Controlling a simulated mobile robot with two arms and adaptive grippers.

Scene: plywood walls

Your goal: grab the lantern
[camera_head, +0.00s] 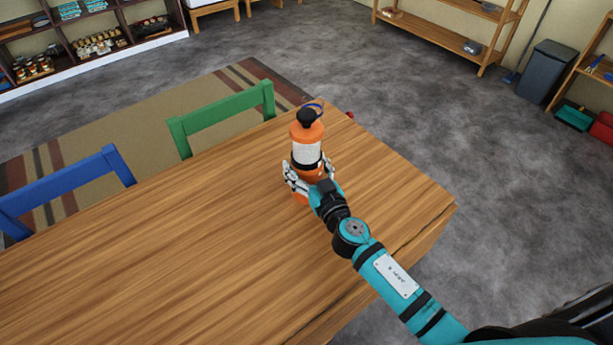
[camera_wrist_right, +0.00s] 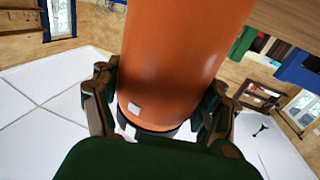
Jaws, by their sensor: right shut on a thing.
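The lantern (camera_head: 307,140) is orange with a white middle band and a black cap. It stands upright over the far right part of the wooden table (camera_head: 190,260). My right gripper (camera_head: 309,177) is shut on its lower part, with the fingers on either side. In the right wrist view the lantern's orange body (camera_wrist_right: 175,60) fills the middle, between the two fingers of the right gripper (camera_wrist_right: 160,110). I cannot tell whether its base touches the table, because the gripper hides part of it. My left gripper is not in view.
A green chair (camera_head: 220,118) and a blue chair (camera_head: 65,190) stand at the table's far side. The rest of the tabletop is clear. Shelves (camera_head: 85,40) line the back left. A wooden rack (camera_head: 450,35) and a dark bin (camera_head: 546,70) stand at the back right.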

